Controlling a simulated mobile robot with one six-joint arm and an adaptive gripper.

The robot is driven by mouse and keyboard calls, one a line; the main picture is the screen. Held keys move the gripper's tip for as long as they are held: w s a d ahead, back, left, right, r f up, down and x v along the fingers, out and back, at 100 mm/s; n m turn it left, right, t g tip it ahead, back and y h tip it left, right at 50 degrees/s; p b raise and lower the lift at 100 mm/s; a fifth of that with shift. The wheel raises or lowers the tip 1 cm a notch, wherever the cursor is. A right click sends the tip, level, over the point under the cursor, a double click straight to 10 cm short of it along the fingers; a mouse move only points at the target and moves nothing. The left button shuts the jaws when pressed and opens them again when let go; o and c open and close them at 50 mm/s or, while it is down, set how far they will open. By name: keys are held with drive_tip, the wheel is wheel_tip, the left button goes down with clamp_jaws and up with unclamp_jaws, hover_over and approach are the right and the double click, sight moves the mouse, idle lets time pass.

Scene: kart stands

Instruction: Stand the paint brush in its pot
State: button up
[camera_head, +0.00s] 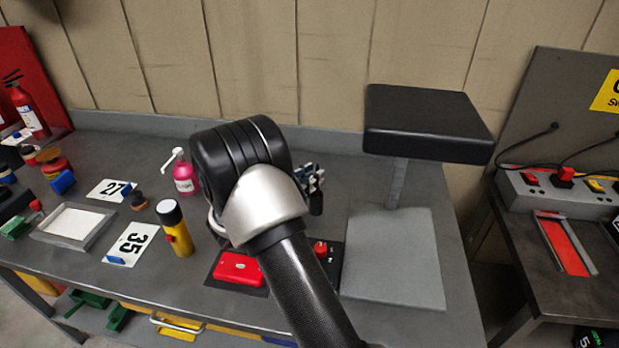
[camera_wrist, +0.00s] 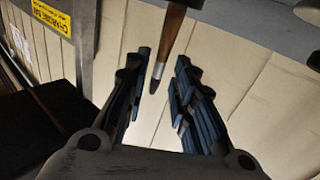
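In the wrist view my gripper (camera_wrist: 161,70) has its two dark, blue-padded fingers spread apart. A brown tapered rod with a dark tip (camera_wrist: 172,32) comes in from the top edge and ends in the gap between them; it looks like the paint brush's handle. Gaps show beside it, and its far end is out of frame. In the head view my arm's rounded wrist hides most of the gripper. A patterned blue-and-white piece shows just right of the wrist, with a dark piece below it; I cannot tell what they are. I cannot make out the pot for certain.
On the grey bench stand a pink pump bottle (camera_head: 183,176), a yellow torch (camera_head: 175,230), a white-bottomed tray (camera_head: 74,222) and a red box (camera_head: 240,268). A black padded seat on a post (camera_head: 428,120) rises at the right. A socket strip (camera_head: 560,190) lies beyond.

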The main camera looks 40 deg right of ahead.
drive_tip(key=shift+o, duration=0.9)
drive_tip(key=s+a, duration=0.1)
drive_tip(key=a, duration=1.1)
